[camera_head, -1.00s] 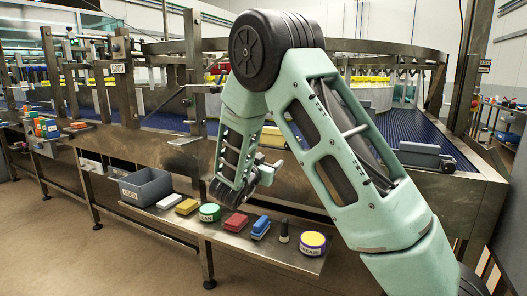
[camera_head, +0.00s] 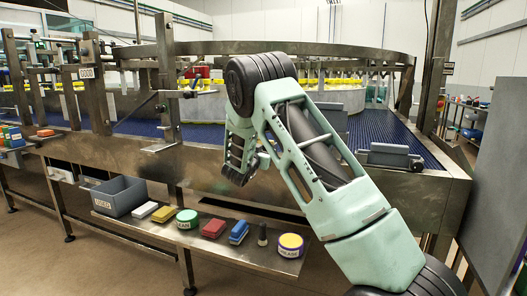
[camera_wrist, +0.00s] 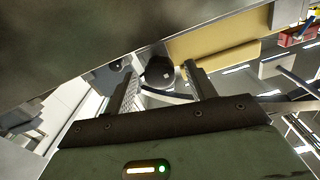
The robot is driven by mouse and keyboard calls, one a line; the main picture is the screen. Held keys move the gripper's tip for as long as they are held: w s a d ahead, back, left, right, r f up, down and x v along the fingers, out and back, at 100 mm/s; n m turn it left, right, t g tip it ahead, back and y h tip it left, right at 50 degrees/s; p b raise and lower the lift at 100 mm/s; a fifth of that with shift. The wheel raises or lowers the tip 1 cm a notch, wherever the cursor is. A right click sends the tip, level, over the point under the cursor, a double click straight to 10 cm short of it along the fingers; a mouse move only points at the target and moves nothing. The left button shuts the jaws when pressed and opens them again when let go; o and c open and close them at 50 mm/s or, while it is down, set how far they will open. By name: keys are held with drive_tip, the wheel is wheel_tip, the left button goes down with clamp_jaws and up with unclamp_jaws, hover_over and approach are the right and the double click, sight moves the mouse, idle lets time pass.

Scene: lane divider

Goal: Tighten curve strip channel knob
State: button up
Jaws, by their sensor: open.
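A black round knob (camera_wrist: 158,72) with a small light square in its middle shows in the wrist view. It lies between and just beyond my fingertips; I cannot tell whether they touch it. My gripper (camera_wrist: 160,80) is open, one finger on each side of the knob. In the head view my arm reaches down to the front of the steel conveyor frame (camera_head: 200,160). There the wrist hides the gripper's surroundings, and I cannot make out the knob.
A steel shelf (camera_head: 240,258) below holds a grey bin (camera_head: 118,196), a green-lidded tin (camera_head: 187,219), a red block (camera_head: 214,229), a blue block (camera_head: 238,232) and a yellow-lidded tin (camera_head: 290,245). A blue curved belt (camera_head: 385,130) lies behind. A grey panel (camera_head: 500,170) stands at the right.

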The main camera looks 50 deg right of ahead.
drive_tip(key=shift+w+d, duration=0.15)
drive_tip(key=shift+d, duration=0.2)
drive_tip(key=c, duration=1)
drive_tip(key=shift+o, duration=0.2)
drive_tip(key=shift+f+b, duration=0.1)
drive_tip(key=shift+b, duration=0.25)
drive_tip(key=m+b, duration=1.8)
drive_tip(key=b, duration=0.3)
drive_tip(key=shift+f, duration=0.2)
drive_tip(key=shift+r+m, duration=0.1)
drive_tip(key=shift+m, duration=0.3)
